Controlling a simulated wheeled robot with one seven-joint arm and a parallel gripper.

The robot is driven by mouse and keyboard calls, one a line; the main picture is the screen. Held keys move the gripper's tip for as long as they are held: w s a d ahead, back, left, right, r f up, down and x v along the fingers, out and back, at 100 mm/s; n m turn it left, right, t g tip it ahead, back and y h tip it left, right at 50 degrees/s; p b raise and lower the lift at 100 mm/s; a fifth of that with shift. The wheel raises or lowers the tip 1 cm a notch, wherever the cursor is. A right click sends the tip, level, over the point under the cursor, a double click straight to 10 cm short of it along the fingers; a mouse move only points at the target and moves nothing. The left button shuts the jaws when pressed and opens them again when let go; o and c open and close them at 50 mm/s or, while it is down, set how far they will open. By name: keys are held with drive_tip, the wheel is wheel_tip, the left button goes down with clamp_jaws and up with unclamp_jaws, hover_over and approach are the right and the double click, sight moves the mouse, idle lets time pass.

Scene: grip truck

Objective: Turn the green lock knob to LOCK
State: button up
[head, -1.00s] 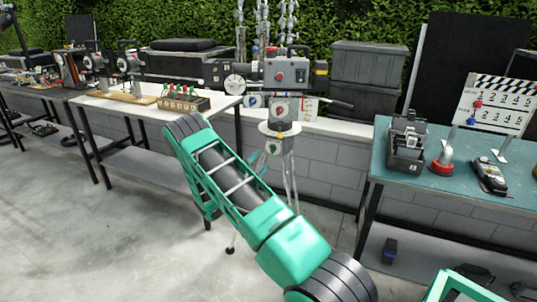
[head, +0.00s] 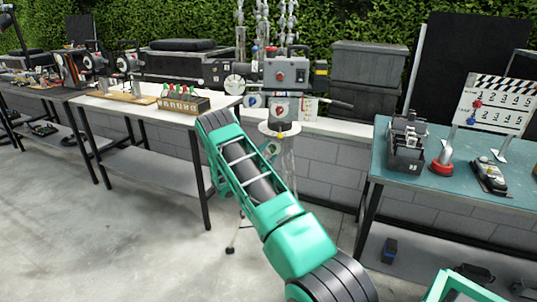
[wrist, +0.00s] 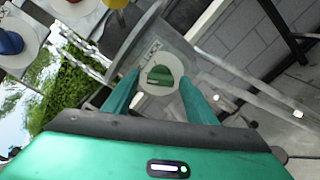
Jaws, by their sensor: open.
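The green lock knob (wrist: 159,74) sits on a pale round disc (wrist: 160,89) in the wrist view, with a small label (wrist: 151,53) just above it that is hard to read. My gripper (wrist: 160,78) is open, with one green finger on each side of the knob. A gap shows between each finger and the knob; I cannot tell the depth between fingertips and knob. In the head view the camera rig (head: 287,72) stands on its tripod, and my arm covers part of the tripod. I cannot make out the knob clearly there.
A white-topped table (head: 140,107) with small gear stands left of the tripod. A teal-topped table (head: 440,192) with a clapperboard (head: 497,104) stands to the right. Dark cases (head: 368,78) are stacked behind. The concrete floor at left front is clear.

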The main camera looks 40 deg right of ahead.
drive_tip(key=c, duration=1.1)
drive_tip(key=shift+w, duration=0.1)
